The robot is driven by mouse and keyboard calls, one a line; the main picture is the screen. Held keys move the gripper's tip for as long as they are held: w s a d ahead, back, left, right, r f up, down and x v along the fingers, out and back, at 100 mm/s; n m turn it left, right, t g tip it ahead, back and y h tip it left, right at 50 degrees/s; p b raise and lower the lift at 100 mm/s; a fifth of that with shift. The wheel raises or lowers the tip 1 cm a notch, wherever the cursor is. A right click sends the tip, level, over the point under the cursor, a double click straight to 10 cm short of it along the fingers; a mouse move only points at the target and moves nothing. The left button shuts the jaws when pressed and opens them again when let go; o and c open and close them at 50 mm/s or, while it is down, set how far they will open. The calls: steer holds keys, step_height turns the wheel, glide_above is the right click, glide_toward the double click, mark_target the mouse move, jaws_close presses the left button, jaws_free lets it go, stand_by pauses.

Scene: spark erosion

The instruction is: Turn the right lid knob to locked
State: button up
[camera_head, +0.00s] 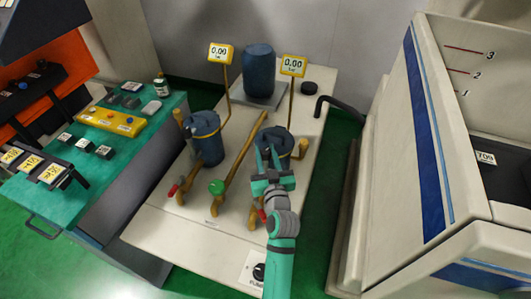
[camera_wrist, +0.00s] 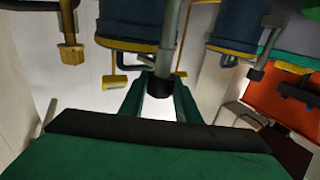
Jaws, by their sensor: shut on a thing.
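I take this for the right lid knob. In the head view my fingers hide it. Whether it stands at locked cannot be read.
Two yellow gauges (camera_head: 220,54) reading 0.00 stand on posts behind. A blue drum (camera_head: 258,70) is at the back. A large white machine (camera_head: 390,150) bounds the right side.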

steer(key=shift+f+n+g+y, duration=0.1)
steer(key=shift+n+g+y, duration=0.35)
steer(key=shift+n+y, duration=0.6)
steer(key=shift+f+n+g+y, duration=0.1)
steer(key=shift+n+g+y, duration=0.45)
steer(key=shift+y, duration=0.9)
steer(key=o, duration=1)
steer(key=shift+r, duration=0.1)
steer(key=shift+o, duration=0.2)
steer(key=v, duration=1)
steer(key=shift+s, duration=0.35)
steer(key=shift+d, duration=0.15)
